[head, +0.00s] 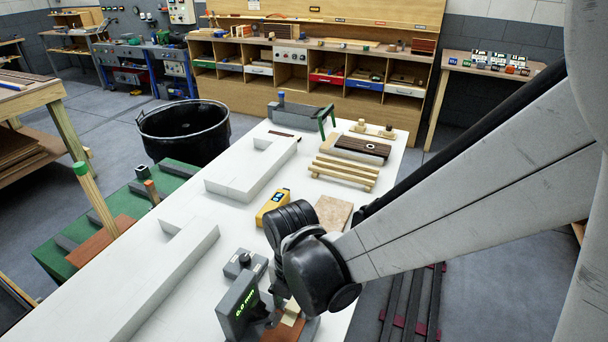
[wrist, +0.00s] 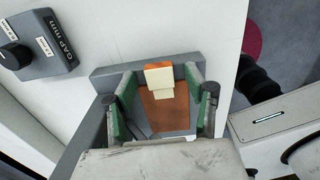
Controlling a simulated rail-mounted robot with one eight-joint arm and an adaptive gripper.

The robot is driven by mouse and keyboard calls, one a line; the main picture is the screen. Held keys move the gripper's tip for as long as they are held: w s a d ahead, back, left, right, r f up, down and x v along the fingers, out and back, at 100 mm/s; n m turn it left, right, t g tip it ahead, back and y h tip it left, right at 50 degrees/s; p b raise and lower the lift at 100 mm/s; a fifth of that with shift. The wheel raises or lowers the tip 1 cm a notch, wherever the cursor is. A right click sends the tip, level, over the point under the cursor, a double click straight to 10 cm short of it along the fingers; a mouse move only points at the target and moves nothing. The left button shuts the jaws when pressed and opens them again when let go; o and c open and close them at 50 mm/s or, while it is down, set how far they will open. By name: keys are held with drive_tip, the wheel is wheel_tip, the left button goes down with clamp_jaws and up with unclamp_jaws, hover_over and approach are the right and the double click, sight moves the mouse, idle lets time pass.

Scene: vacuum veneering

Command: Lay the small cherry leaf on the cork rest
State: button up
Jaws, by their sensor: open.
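The small cherry leaf (wrist: 170,112) is a reddish-brown sheet in the wrist view, with a cream tab (wrist: 159,79) on it, lying at a grey holder (wrist: 105,74). My gripper (wrist: 160,92) is open, with its green-padded fingers on either side of the leaf and tab. I see no clear contact with the tab. In the head view part of the leaf (head: 285,330) shows at the bottom edge, and my wrist hides much of the gripper. The cork rest appears to be the bare tan speckled square (head: 333,212) on the white table, beyond my wrist.
A display unit (head: 240,305) reading 0.0 mm and a small knob box (head: 245,263) stand close left of my gripper. A yellow device (head: 272,206), a slatted wooden rack (head: 343,174) and white blocks (head: 252,165) stand farther back on the table.

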drive_tip(key=c, duration=1)
